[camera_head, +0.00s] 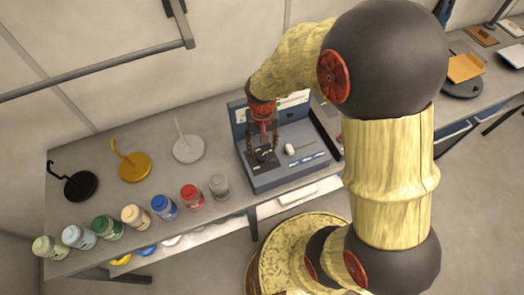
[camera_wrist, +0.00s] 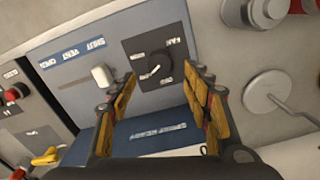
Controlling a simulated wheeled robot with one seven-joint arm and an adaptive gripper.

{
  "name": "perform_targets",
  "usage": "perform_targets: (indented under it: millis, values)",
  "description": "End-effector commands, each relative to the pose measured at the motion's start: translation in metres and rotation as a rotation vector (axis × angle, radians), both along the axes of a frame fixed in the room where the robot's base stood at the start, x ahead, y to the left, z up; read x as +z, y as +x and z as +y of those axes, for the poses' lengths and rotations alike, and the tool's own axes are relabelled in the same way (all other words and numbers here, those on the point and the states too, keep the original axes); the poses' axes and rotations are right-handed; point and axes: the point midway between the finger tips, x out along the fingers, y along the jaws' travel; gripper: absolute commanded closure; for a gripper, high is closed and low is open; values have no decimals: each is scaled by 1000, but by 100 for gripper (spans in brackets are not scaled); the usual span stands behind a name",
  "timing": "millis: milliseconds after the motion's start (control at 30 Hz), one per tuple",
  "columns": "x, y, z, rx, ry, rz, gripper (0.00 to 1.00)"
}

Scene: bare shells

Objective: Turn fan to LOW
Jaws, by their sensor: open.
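The fan knob (camera_wrist: 152,67) is a small black rotary knob on a square dark plate with white lettering. Its pale pointer mark is small, and I cannot tell which setting it marks. In the head view the dark plate (camera_head: 265,160) lies on the left of a blue-grey control box (camera_head: 285,180), partly under my gripper. My gripper (camera_head: 263,140) is above it, pointing down. In the wrist view my gripper (camera_wrist: 162,76) is open, with the knob between and beyond its two fingertips. The fingers look apart from the knob, and nothing is held.
A white slider handle (camera_wrist: 102,75) stands beside the plate, near one finger. Capped jars, including a red one (camera_head: 191,196), stand left of the box. Round-based stands, including a white one (camera_head: 188,149), are behind them. A red button (camera_wrist: 16,91) lies farther left in the wrist view.

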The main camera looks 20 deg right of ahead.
Motion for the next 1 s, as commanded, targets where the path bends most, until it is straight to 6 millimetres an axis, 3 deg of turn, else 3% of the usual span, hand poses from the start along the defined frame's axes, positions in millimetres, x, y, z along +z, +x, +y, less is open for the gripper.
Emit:
perform_targets:
  millis: [100, 333, 1000]
  values:
    - [23, 1, 0, 0, 0, -4, 51]
    - [49, 0, 0, 0, 0, -1, 51]
    - [53, 0, 0, 5, 0, 1, 51]
